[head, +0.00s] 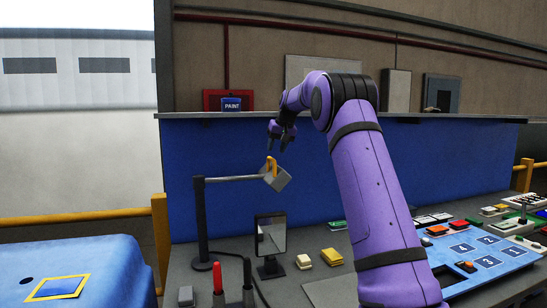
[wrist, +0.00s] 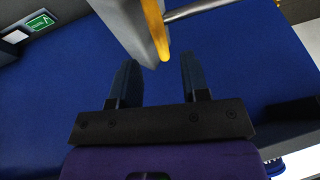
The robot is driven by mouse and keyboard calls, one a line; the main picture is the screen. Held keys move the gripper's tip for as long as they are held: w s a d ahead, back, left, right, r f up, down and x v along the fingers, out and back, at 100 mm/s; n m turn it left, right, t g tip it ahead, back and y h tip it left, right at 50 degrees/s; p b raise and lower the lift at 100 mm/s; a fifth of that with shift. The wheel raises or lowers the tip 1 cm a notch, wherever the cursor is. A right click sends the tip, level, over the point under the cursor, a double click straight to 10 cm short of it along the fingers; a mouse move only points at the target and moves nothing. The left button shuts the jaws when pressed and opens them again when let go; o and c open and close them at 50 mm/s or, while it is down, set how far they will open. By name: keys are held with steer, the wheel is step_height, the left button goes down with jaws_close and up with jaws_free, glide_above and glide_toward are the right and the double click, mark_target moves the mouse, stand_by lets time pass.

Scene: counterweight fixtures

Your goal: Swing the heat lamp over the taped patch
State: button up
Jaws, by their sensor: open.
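The heat lamp (head: 277,179) is a grey box-shaped head with a yellow-orange handle (head: 271,167), on a grey arm from a black post (head: 202,220). The taped patch (head: 59,287) is a yellow-outlined square on the blue surface at the lower left. The lamp hangs to the right of the post, away from the patch. My gripper (head: 283,141) is open and empty just above the handle. In the wrist view, the fingers (wrist: 157,82) point toward the handle (wrist: 155,27), which lies beyond the fingertips, with the lamp's grey side (wrist: 125,25) beside it.
A small dark-framed mirror or screen (head: 271,236) stands below the lamp. Yellow blocks (head: 332,256) lie on the grey bench, and a numbered panel (head: 485,254) is at right. A yellow rail (head: 80,216) runs behind the blue surface.

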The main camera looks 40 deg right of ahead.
steer(key=shift+x, duration=2.15)
steer(key=shift+a, duration=0.1)
jaws_close()
